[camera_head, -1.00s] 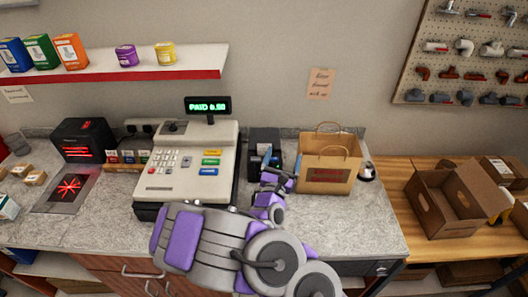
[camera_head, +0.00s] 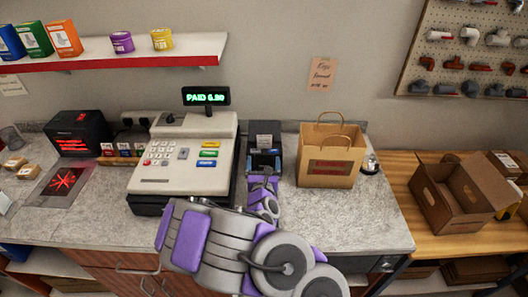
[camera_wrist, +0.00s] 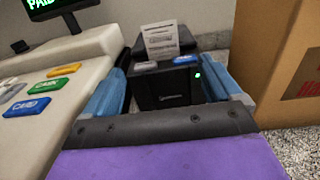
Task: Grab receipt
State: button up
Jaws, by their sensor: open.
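The receipt (camera_wrist: 165,40) is a white printed slip standing up out of the black receipt printer (camera_wrist: 168,86) in the wrist view. In the head view the receipt (camera_head: 264,140) shows small at the top of the printer (camera_head: 265,158), between the cash register and the paper bag. My gripper (camera_wrist: 168,82) is open, with one blue finger on each side of the printer's front in the wrist view. The receipt is beyond the fingertips, with nothing between them held. In the head view my gripper (camera_head: 264,168) is in front of the printer, its fingers partly hidden.
The cash register (camera_head: 188,155) stands close on the left, its display (camera_head: 206,97) reading PAID. A brown paper bag (camera_head: 330,165) stands close on the right, with a service bell (camera_head: 370,163) beside it. Bare grey counter (camera_head: 330,220) lies in front.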

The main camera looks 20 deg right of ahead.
aim_at(265, 141)
jog(key=shift+w+d+f+b, duration=0.15)
jog(key=shift+w+b, duration=0.15)
jog(key=shift+b, duration=0.85)
jog(key=shift+w+d+r+b, duration=0.1)
jog(key=shift+w+b, duration=0.2)
jog(key=shift+b, duration=0.85)
jog(key=b+x, duration=0.1)
jog(key=x, duration=0.6)
jog(key=shift+w, duration=0.15)
jog(key=shift+d+b+x, duration=0.25)
jog(key=shift+b+x, duration=0.8)
jog(key=shift+x, duration=0.75)
jog(key=shift+w+d, duration=0.3)
jog(key=shift+w, duration=0.35)
jog(key=shift+r, duration=0.25)
jog(key=c, duration=1)
jog(key=shift+c, duration=0.2)
